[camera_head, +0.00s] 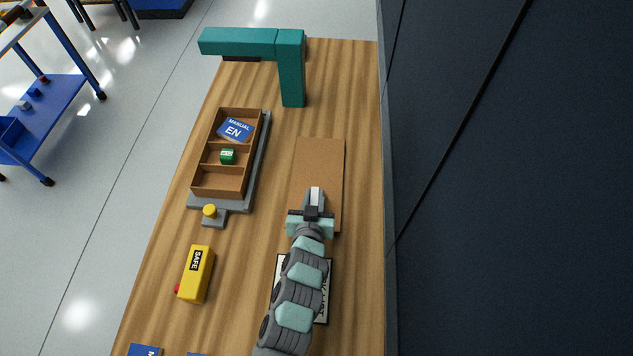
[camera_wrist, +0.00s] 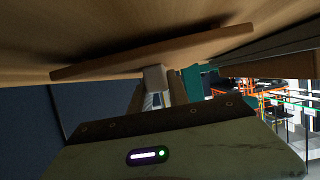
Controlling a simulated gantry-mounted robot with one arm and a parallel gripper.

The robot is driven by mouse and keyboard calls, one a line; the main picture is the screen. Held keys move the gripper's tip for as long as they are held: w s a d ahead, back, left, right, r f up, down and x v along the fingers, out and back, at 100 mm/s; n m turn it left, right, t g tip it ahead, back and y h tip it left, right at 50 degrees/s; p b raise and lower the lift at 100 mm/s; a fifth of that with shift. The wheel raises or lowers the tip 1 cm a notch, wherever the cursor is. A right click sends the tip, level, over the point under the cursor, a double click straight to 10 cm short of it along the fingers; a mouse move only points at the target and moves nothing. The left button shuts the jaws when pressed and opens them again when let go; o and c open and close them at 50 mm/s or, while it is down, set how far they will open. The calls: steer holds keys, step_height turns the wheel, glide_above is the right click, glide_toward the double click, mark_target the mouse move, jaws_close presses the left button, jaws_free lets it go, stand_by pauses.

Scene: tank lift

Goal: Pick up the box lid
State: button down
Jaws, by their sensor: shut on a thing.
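The box lid (camera_head: 320,162) is a flat brown rectangular panel at the right of the wooden table, beside the open box. My gripper (camera_head: 316,196) is over the lid's near half and is shut on it. The wrist view shows the lid (camera_wrist: 190,48) as a thin wooden slab edge with dark shadow along it, and a gripper finger (camera_wrist: 156,78) against it. I cannot tell how far the lid is from the table. The open box (camera_head: 208,190) sits on a grey stand, with a blue manual (camera_head: 236,129) and a small green item (camera_head: 228,156) in its compartments.
A teal angled post (camera_head: 291,75) stands at the table's far end. A yellow SAFE device (camera_head: 196,275) lies at the near left, below a yellow button (camera_head: 210,211). A black-framed white sign (camera_head: 322,290) is partly under my arm. A dark wall (camera_head: 480,180) borders the right side.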

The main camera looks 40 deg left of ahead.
step_height(320, 180, up, 20)
steer(key=p, duration=0.8)
